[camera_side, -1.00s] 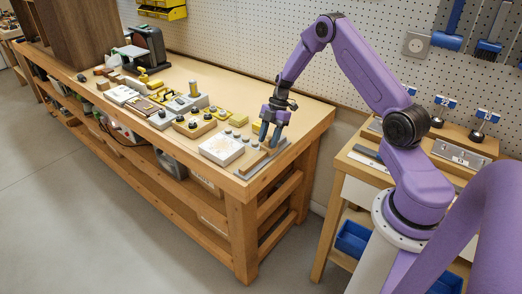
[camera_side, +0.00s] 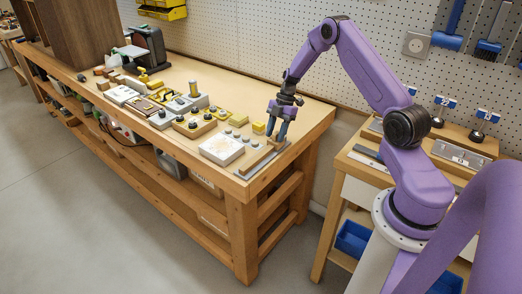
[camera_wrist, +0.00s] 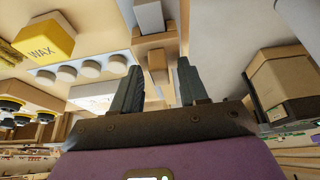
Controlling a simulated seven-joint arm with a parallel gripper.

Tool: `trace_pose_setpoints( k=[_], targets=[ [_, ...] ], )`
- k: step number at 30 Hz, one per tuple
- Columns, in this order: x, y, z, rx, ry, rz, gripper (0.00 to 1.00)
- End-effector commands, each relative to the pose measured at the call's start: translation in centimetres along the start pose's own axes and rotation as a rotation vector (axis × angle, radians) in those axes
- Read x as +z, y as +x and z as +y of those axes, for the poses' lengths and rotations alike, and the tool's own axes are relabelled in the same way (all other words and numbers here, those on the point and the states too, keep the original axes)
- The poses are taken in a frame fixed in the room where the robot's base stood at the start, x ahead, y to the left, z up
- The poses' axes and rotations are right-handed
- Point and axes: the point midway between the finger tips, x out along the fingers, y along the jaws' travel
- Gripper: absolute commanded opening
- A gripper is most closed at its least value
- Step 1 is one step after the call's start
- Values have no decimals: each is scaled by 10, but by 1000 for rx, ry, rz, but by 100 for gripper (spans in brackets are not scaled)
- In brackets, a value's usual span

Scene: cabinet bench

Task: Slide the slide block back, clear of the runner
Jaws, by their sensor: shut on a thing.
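The slide block appears to be the light wooden bar (camera_side: 254,163) near the bench's front right corner. The grey metal runner (camera_side: 266,170) lies along it in the side view. My gripper (camera_side: 277,144) is down at the bar's back end, shut on it. In the wrist view a narrow wooden part of the slide block (camera_wrist: 157,65) lies between my two fingers (camera_wrist: 158,85). Beyond it a grey piece (camera_wrist: 149,16) shows, perhaps part of the runner. The contact at the fingertips is too small to tell in the side view.
A white box (camera_side: 221,149) stands just left of the bar. A yellow block marked WAX (camera_wrist: 45,42) is close to my gripper; it also shows in the side view (camera_side: 258,128). Several small grey knobs stand near it. The bench edge is close at the right.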

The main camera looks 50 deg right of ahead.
Motion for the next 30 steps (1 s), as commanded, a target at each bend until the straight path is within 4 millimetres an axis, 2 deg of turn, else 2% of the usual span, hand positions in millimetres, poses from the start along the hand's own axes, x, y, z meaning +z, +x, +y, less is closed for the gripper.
trace_pose_setpoints(
  k=[1, 20, 30],
  targets=[
    [9, 11, -5, -10, 3, -13, 16],
    [15, 8, -5, -11, 2, -12, 16],
    [27, 4, -5, -11, 1, -12, 16]
  ],
)
